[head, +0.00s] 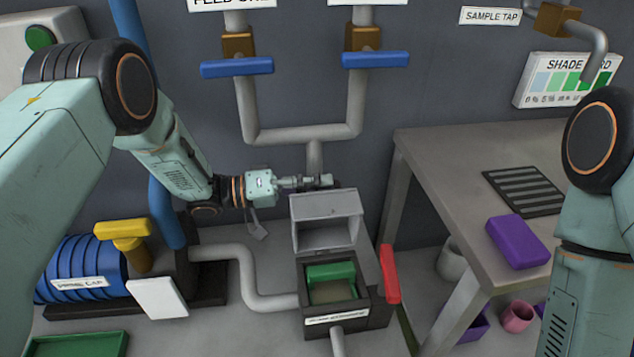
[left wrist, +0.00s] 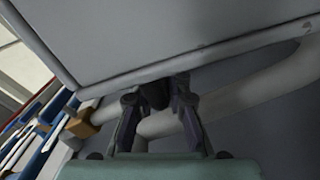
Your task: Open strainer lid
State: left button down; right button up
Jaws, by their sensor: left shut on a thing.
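The strainer (head: 308,277) is a dark box with a label on its front, at the lower middle of the head view. Its grey lid (head: 325,205) stands raised at the back, and the opening shows a green part (head: 331,273) inside. My left gripper (head: 322,182) is at the top edge of the lid, shut on it. In the left wrist view the fingers (left wrist: 158,100) meet at a dark piece on the edge of the grey lid panel (left wrist: 150,35). The exact grip is partly hidden. My right arm shows at the right, but its gripper is out of view.
A red handle (head: 389,274) stands just right of the strainer. Grey pipes with blue valve handles (head: 237,67) run above it. A metal table (head: 440,185) with a purple block (head: 517,242) is at the right. A yellow handle (head: 123,230) and blue cylinder (head: 80,262) are at the left.

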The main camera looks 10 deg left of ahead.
pick_arm(q)
jog(key=shift+s+f, duration=0.15)
jog(key=c, duration=1.7)
grip_release()
jog(key=o, duration=0.4)
jog(key=shift+c, duration=0.2)
jog(key=v, duration=1.2)
jog(key=shift+c, duration=0.3)
